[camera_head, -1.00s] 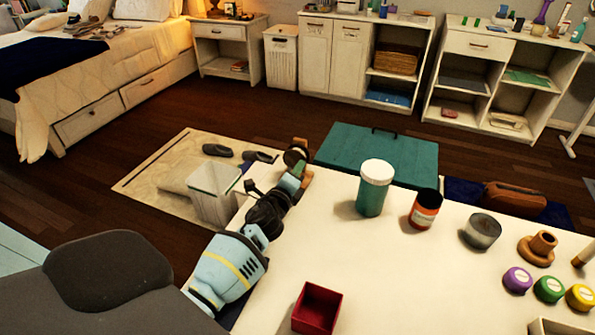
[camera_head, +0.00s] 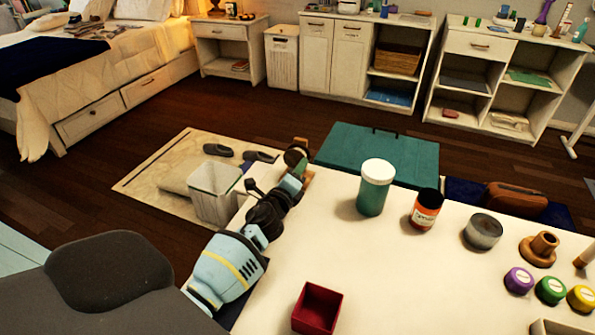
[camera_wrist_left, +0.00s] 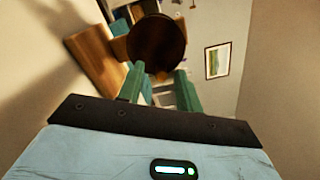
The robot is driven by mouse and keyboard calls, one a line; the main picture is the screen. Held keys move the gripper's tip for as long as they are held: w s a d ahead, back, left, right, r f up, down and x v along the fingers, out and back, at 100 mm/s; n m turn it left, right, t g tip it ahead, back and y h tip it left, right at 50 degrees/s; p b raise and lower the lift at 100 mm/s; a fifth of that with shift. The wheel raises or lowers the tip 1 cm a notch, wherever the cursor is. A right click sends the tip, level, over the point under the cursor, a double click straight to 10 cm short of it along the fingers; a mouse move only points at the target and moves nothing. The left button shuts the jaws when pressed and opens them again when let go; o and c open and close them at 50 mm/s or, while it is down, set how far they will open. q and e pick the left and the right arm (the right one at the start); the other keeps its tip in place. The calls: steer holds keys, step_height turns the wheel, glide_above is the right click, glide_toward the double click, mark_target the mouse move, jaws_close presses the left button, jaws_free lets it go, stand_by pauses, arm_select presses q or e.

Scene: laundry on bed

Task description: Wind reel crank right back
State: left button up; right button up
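The reel shows as a dark round disc (camera_head: 296,154) with a brown wooden part at the table's far left edge. In the left wrist view the reel's brown disc (camera_wrist_left: 157,42) is just beyond the fingertips, with a wooden block to its left. My left gripper (camera_head: 300,169) is at the reel, its arm coming along the table's left edge. Its two green fingers (camera_wrist_left: 158,75) stand apart with a visible gap, and I see nothing clamped between them. The crank handle cannot be made out clearly. My right gripper is in neither view.
On the white table (camera_head: 290,245) are a red open box (camera_head: 317,310), a green jar with white lid (camera_head: 375,187), an orange-and-black jar (camera_head: 426,209), a glass jar (camera_head: 482,232) and coloured lids (camera_head: 550,290). A bin (camera_head: 214,192) stands beyond the left edge. The table's middle is clear.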

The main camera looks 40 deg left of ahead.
arm_select(q)
steer(key=shift+v, duration=3.95)
